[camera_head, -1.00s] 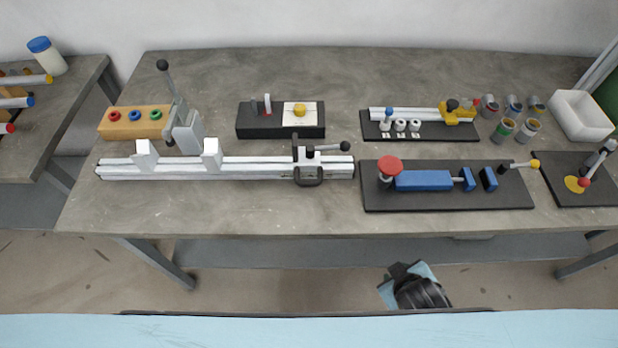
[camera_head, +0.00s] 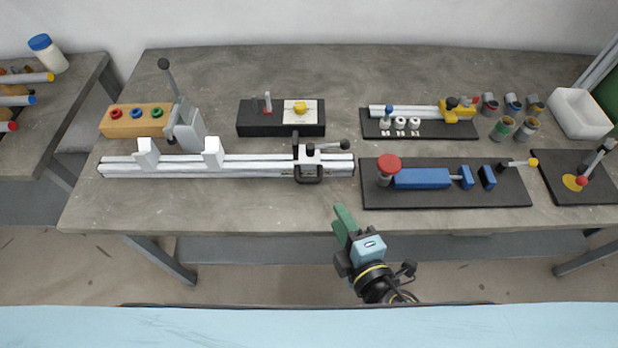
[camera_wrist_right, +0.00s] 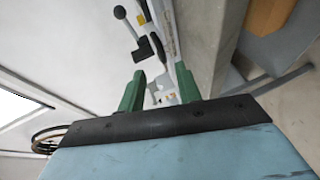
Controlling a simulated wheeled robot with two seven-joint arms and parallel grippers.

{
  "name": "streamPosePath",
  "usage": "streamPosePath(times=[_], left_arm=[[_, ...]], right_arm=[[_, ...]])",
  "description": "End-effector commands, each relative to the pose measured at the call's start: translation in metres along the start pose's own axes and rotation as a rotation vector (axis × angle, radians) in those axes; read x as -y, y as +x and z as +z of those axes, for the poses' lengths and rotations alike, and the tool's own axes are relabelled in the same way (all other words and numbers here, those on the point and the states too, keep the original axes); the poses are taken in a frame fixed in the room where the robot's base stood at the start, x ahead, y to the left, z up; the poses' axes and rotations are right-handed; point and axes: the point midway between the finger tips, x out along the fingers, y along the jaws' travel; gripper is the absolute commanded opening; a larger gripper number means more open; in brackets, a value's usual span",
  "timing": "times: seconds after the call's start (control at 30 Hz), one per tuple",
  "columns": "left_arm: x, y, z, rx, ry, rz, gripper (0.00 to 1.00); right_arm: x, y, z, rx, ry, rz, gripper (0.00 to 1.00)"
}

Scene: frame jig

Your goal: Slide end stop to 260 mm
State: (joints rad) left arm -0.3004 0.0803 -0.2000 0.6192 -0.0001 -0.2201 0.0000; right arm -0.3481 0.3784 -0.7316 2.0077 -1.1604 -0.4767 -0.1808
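The long pale rail (camera_head: 250,170) lies along the front left of the table. The end stop (camera_head: 308,162) sits near its right end, with a black loop handle in front and a black-knobbed lever pointing right. My right gripper (camera_head: 342,215) is at the table's front edge, below and right of the end stop and apart from it. In the right wrist view its green fingers (camera_wrist_right: 160,88) are spread with no object held between them. The end stop's black parts (camera_wrist_right: 143,48) show beyond them. Any scale marks are too small to read. My left gripper is out of view.
Two white blocks (camera_head: 213,153) stand on the rail left of the end stop. A grey toggle clamp (camera_head: 185,130) stands behind the rail. A black plate with a blue vise (camera_head: 422,179) lies close to the rail's right end. The table's front strip (camera_head: 230,210) is clear.

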Motion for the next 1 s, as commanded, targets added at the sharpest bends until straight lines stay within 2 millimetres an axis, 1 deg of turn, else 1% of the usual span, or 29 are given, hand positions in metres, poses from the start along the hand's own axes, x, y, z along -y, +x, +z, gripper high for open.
streamPosePath(times=[0.03, 0.1, 0.17, 0.23, 0.37, 0.6, 0.7, 0.83, 1.0], left_arm=[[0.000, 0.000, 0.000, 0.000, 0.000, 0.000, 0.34], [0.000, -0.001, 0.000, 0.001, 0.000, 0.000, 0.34], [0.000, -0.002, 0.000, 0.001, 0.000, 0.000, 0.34], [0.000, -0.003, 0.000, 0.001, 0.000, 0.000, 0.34], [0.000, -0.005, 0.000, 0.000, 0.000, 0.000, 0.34], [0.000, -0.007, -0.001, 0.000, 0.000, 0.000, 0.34], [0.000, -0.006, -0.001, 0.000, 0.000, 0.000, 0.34], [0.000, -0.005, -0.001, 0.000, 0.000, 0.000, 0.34], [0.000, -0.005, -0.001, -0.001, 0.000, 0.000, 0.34]], right_arm=[[0.001, 0.000, -0.006, -0.029, -0.033, 0.008, 0.34], [0.001, 0.002, -0.011, -0.049, -0.057, 0.014, 0.34], [0.001, 0.006, -0.013, -0.054, -0.064, 0.016, 0.34], [0.000, 0.015, -0.013, -0.054, -0.064, 0.018, 0.34], [-0.001, 0.039, -0.014, -0.052, -0.062, 0.017, 0.34], [-0.001, 0.090, -0.017, -0.051, -0.061, 0.017, 0.34], [-0.001, 0.107, -0.017, -0.051, -0.060, 0.015, 0.34], [0.000, 0.123, -0.018, -0.050, -0.060, 0.015, 0.34], [0.000, 0.131, -0.018, -0.050, -0.058, 0.014, 0.34]])
